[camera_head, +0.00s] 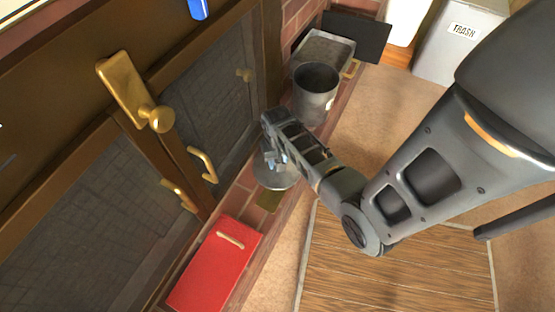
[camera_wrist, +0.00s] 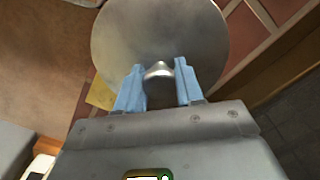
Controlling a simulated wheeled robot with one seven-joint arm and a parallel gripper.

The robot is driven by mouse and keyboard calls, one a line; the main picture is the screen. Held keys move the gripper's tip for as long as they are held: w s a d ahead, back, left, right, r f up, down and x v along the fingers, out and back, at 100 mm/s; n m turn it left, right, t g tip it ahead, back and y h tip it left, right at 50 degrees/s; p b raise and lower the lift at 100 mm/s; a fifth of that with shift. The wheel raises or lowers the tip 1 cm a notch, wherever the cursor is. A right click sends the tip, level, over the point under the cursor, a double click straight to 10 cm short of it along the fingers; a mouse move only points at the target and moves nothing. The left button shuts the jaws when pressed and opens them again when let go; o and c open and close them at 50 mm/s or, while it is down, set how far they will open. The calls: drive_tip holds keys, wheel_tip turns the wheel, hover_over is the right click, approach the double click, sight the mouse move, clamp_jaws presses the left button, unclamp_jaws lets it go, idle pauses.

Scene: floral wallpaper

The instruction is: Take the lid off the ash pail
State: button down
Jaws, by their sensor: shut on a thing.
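The ash pail (camera_head: 316,95) is a grey metal bucket standing upright on the brick hearth, and its top is open. The round metal lid (camera_head: 281,177) is apart from the pail, on the near side of it, below my gripper. In the wrist view the lid (camera_wrist: 160,35) fills the upper middle, with its small knob (camera_wrist: 158,70) between the fingers. My gripper (camera_head: 275,160) is shut on the lid's knob; its blue fingers (camera_wrist: 158,88) stand on both sides of it. I cannot tell whether the lid touches the hearth.
A red box (camera_head: 215,265) with a handle lies on the hearth nearer me. A yellowish flat thing (camera_head: 269,200) lies partly under the lid. Fireplace doors with brass handles (camera_head: 204,165) stand at left. A metal tray (camera_head: 325,47) lies behind the pail, and a trash bin (camera_head: 457,45) stands at back right.

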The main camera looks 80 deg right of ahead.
drive_tip(key=shift+f+b, duration=0.35)
drive_tip(key=shift+f, duration=0.2)
drive_tip(key=c, duration=0.6)
unclamp_jaws()
drive_tip(key=shift+c, duration=0.2)
drive_tip(key=shift+o, duration=0.3)
drive_tip(key=o, duration=0.5)
drive_tip(key=shift+o, duration=0.2)
drive_tip(key=shift+r, duration=0.1)
wheel_tip(320, 180, up, 8)
drive_tip(key=shift+f+p, duration=0.2)
drive_tip(key=shift+p, duration=0.9)
